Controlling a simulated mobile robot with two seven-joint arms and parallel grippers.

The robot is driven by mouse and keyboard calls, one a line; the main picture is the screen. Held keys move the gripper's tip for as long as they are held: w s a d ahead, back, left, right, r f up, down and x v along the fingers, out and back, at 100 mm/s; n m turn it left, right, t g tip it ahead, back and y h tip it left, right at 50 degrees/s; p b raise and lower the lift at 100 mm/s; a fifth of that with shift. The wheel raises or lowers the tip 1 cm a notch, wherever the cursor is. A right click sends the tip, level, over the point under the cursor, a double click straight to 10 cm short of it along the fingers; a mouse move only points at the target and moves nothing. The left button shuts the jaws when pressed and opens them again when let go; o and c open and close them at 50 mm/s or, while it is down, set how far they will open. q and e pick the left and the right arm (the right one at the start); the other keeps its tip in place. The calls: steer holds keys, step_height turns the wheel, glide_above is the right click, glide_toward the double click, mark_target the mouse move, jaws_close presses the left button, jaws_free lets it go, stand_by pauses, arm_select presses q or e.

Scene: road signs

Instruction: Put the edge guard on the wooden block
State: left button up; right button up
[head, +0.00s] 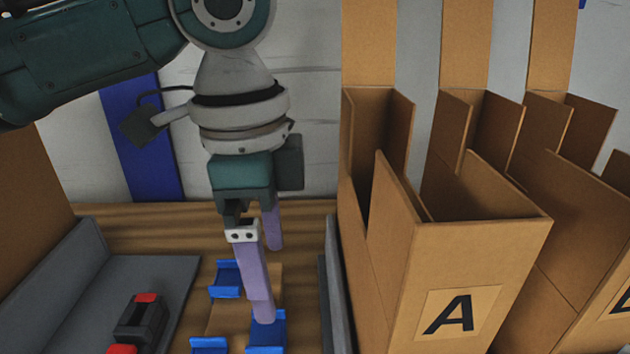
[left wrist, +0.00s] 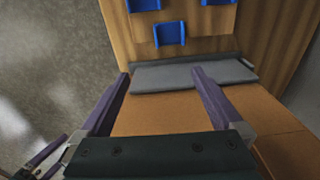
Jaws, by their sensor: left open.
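My left gripper (head: 268,280) is open and empty, its two purple fingers pointing down over the wooden surface. Its near fingertip overlaps a blue bracket (head: 268,335) in the head view; I cannot tell whether they touch. More blue brackets (head: 226,278) sit around a paler wooden piece (head: 230,318), perhaps the wooden block. Which item is the edge guard is not clear. In the left wrist view, the open fingers (left wrist: 162,85) point towards a long grey piece (left wrist: 185,76), with blue brackets (left wrist: 169,34) beyond it. A purple part at the lower left may be my right gripper (left wrist: 42,160).
Tall cardboard bins stand on the right, the nearest marked A (head: 450,312). A grey tray (head: 172,270) on the left holds a black and red item (head: 140,318). A cardboard wall (head: 32,200) rises at far left. A grey edge (head: 325,290) borders the nearest bin.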

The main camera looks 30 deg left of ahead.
arm_select(q)
steer(key=s+d+f+n+t+h, duration=0.25)
steer(key=s+d+f+n, duration=0.2)
steer(key=s+d, duration=0.35)
steer(key=s+a+f+n+y, duration=0.1)
steer(key=s+a+n+y, duration=0.1)
steer(key=s+a+n, duration=0.3)
steer(key=s+a, duration=0.2)
steer(key=shift+a+f+t+y, duration=0.3)
steer(key=shift+a+t+y, duration=0.05)
steer(key=shift+a, duration=0.05)
steer(key=shift+n, duration=0.25)
step_height(320, 180, up, 66)
steer(key=p, duration=6.6)
steer(key=shift+r, duration=0.15)
